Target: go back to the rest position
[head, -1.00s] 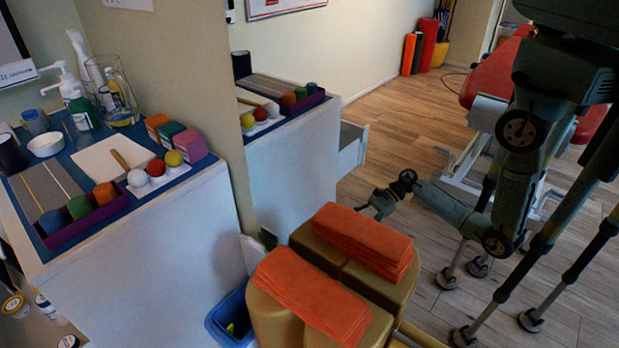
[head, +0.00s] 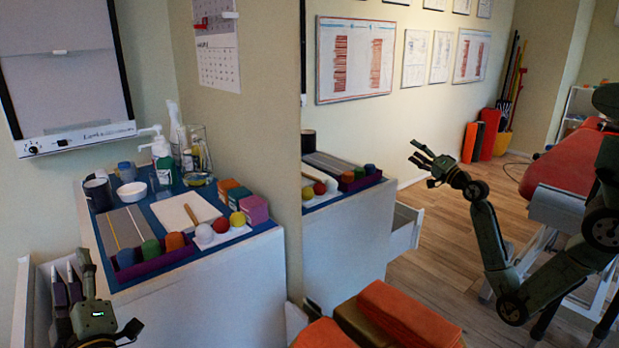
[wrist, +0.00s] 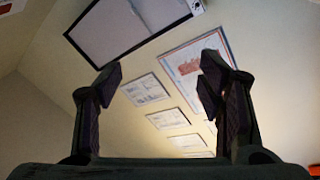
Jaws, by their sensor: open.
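My gripper (head: 108,292) is at the lower left of the head view, in front of the white cabinet and partly cut off by the frame's bottom edge. Its fingers are apart, with nothing between them. In the wrist view the open gripper (wrist: 160,88) points up at the wall, with two dark fingers and empty space between. A mirror fills the right of the head view and shows my arm's reflection, with its raised gripper.
The white cabinet (head: 215,300) carries a purple tray (head: 155,264), balls, boxes and bottles. An open drawer (head: 25,310) stands at the left beside my gripper. Orange towels (head: 325,334) lie at the bottom. A light box (head: 65,75) hangs on the wall.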

